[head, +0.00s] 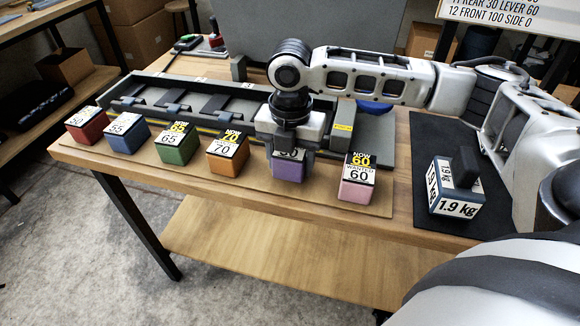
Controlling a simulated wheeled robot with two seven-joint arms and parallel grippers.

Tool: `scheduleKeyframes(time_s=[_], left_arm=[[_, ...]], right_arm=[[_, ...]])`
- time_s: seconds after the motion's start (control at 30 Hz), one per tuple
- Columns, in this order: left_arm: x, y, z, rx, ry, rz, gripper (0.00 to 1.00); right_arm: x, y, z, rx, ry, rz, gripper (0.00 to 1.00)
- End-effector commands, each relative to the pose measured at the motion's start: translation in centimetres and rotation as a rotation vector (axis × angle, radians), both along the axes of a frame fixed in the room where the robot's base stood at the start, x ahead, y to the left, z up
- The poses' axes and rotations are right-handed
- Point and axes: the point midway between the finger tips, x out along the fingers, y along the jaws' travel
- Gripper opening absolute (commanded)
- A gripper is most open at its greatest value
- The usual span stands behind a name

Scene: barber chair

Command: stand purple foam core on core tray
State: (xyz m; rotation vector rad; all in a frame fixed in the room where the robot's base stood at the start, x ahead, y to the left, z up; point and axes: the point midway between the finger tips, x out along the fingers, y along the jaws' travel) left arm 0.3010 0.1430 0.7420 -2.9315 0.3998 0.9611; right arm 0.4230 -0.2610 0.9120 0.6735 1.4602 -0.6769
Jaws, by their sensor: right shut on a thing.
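The purple foam core (288,168) is a small cube with a white and black label, in the row of cubes near the table's front edge. My right gripper (288,152) comes down over it from above and is shut on it. The gripper hides much of its label. The cube appears at the level of the tan strip; I cannot tell whether it touches. The tan core tray (325,196) runs along the front of the table under the row of cubes. My left gripper is not in view.
Red (87,125), blue (127,133), green (176,143), orange (228,152) and pink (358,178) cubes stand in the row. A long dark fixture (205,100) lies behind. A 1.9 kg block (456,190) sits on a black mat (428,135) at right.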

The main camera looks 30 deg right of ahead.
Motion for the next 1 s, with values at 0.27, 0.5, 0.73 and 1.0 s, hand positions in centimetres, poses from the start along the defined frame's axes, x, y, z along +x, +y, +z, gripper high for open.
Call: scheduleKeyframes(time_s=[0.27,0.5,0.73,1.0], left_arm=[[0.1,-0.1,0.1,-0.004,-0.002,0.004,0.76],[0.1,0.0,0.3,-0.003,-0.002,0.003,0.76],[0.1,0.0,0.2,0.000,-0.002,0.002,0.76],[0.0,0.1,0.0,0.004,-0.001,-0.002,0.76]], right_arm=[[-0.1,0.1,-2.1,0.001,0.000,0.002,0.27],[-0.1,0.2,-2.2,0.002,0.001,0.002,0.27],[-0.1,0.2,-2.4,0.002,0.001,0.002,0.76],[0.0,0.2,-1.7,0.001,-0.002,0.002,0.76]])
